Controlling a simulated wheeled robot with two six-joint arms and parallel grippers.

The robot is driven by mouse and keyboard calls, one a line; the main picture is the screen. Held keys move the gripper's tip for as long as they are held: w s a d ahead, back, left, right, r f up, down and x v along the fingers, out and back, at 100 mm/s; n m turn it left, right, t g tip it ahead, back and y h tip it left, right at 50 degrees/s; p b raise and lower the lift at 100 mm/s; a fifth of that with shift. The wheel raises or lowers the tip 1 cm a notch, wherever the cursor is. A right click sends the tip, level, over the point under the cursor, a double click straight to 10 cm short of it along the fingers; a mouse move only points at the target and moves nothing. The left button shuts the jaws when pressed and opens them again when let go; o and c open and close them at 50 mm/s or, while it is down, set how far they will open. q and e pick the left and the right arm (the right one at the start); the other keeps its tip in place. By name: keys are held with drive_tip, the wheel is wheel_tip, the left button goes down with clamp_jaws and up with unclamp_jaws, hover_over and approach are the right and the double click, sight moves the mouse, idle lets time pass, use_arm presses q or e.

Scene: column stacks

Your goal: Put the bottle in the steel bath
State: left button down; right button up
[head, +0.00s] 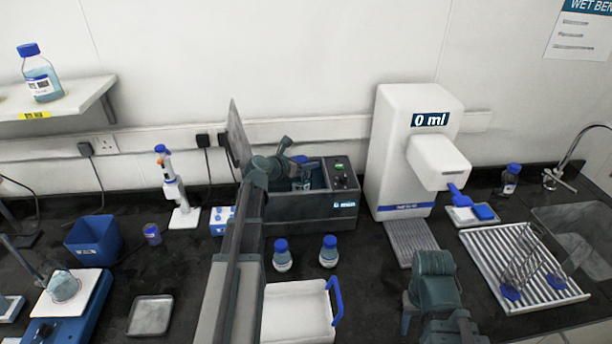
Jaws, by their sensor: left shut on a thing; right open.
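The steel bath (300,216) is a dark grey open-topped box with a control panel at its right end, standing against the back wall. My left gripper (297,160) reaches over the bath and is shut on a small bottle (302,184) by its blue cap. The bottle hangs upright within the bath opening, its lower part hard to see. I cannot tell whether it touches the bath floor. My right gripper (434,318) is open and empty at the front, right of the white tray. Two more blue-capped bottles (282,259) (329,254) stand on the bench before the bath.
A white tray (300,310) with a blue handle lies in front. A white dispenser reading 0 ml (400,150) stands right of the bath. A ribbed drainer (480,245) and a sink (580,235) are at right. A pipette stand (184,215) and blue bin (93,240) are at left.

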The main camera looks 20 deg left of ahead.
use_arm(q)
drive_tip(key=shift+f+b, duration=1.7)
drive_tip(key=shift+f, duration=0.1)
use_arm(e)
drive_tip(key=shift+f, duration=1.8)
use_arm(q)
drive_tip(key=shift+f, duration=0.2)
use_arm(e)
drive_tip(key=shift+f, duration=0.2)
use_arm(q)
drive_tip(key=shift+c, duration=1.3)
unclamp_jaws()
use_arm(e)
drive_tip(key=shift+r, duration=0.1)
use_arm(q)
drive_tip(key=shift+r, duration=0.15)
use_arm(e)
drive_tip(key=shift+r, duration=0.1)
use_arm(q)
drive_tip(key=shift+s+r, duration=0.15)
drive_tip(key=shift+r, duration=0.05)
use_arm(e)
drive_tip(key=shift+r, duration=0.2)
wheel_tip(320, 180, up, 4)
drive_tip(key=p, duration=0.4)
use_arm(q)
drive_tip(key=v, duration=1.1)
drive_tip(key=shift+s+p, duration=0.35)
use_arm(e)
drive_tip(key=shift+r, duration=0.15)
